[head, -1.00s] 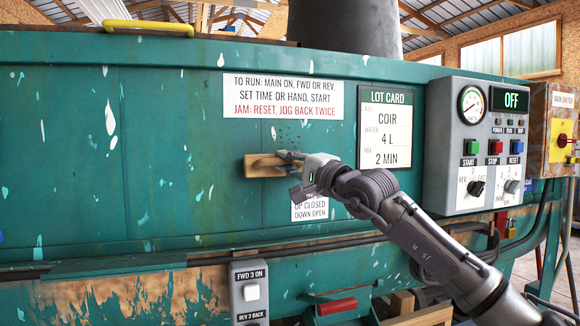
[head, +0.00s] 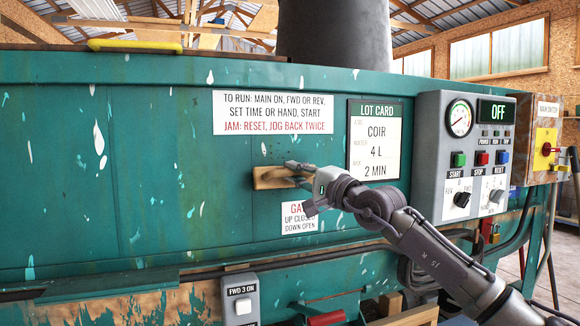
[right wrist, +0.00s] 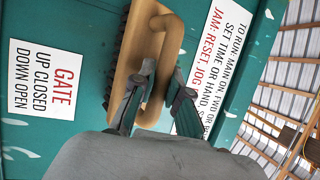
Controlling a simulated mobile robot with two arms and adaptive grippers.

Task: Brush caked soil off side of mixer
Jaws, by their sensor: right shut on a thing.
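A wooden brush (head: 272,177) lies level against the green side of the mixer (head: 130,200), below the run instructions. My right gripper (head: 298,172) is shut on its handle from the right. In the right wrist view the two fingers (right wrist: 157,95) pinch the looped wooden handle (right wrist: 160,50), and dark bristles show along the brush's edge, close to the green wall. Small dark specks show on the wall just above the brush; whether more soil is behind it is hidden. My left gripper is not in view.
The GATE label (head: 298,218) is just below the brush, partly covered by my right gripper. The lot card (head: 375,140) and grey control box (head: 462,155) stand to the right. A switch box (head: 241,298) and a red handle (head: 326,318) are lower down.

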